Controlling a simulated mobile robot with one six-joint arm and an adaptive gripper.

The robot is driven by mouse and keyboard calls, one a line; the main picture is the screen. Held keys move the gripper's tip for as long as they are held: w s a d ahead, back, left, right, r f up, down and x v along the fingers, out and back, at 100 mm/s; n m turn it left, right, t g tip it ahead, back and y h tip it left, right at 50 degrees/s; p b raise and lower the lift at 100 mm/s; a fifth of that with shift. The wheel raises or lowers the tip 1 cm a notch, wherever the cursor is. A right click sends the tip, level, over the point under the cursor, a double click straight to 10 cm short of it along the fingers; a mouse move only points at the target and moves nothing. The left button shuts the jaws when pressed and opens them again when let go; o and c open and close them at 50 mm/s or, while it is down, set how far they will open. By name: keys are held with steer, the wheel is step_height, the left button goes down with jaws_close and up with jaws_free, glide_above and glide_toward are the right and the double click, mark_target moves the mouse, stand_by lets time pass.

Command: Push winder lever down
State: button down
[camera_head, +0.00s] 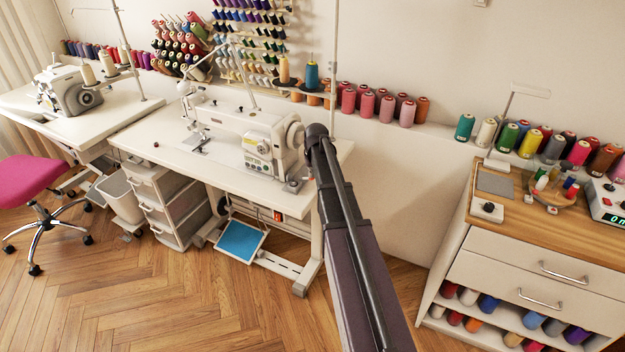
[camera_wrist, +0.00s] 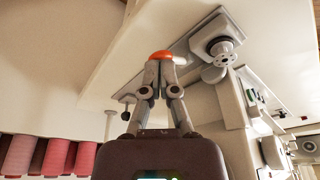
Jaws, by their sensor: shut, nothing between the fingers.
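The sewing machine (camera_head: 245,135) stands on the white table. Its winder, a grey plate with a metal spindle (camera_wrist: 223,48), shows in the wrist view at upper right. A rounded orange piece (camera_wrist: 160,56), seemingly the winder lever's knob, sits by the plate, right at my fingertips. My gripper (camera_wrist: 160,64) is shut, its two fingers together and nothing between them. The tips look to touch or nearly touch the orange piece; the exact contact is unclear. In the head view my arm hides the fingers and the lever.
The white table (camera_head: 160,125) has bare surface left of the machine. Thread cones (camera_head: 367,104) stand along the wall ledge behind my arm. A wooden-topped cabinet (camera_head: 560,215) stands at right, a second machine (camera_head: 70,90) at far left. Open floor lies in front.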

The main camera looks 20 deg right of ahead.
stand_by(0.3)
step_height(320, 180, down, 2)
steer(key=shift+f+b, duration=0.2)
steer(key=shift+b, duration=1)
steer(key=shift+r, duration=0.1)
steer(key=shift+s+a+r+p, duration=0.15)
steer(key=shift+s+r+p, duration=0.2)
steer(key=shift+s, duration=0.45)
steer(key=shift+s+a+r+p, duration=0.2)
steer(key=shift+s+p, duration=0.1)
steer(key=shift+s, duration=0.45)
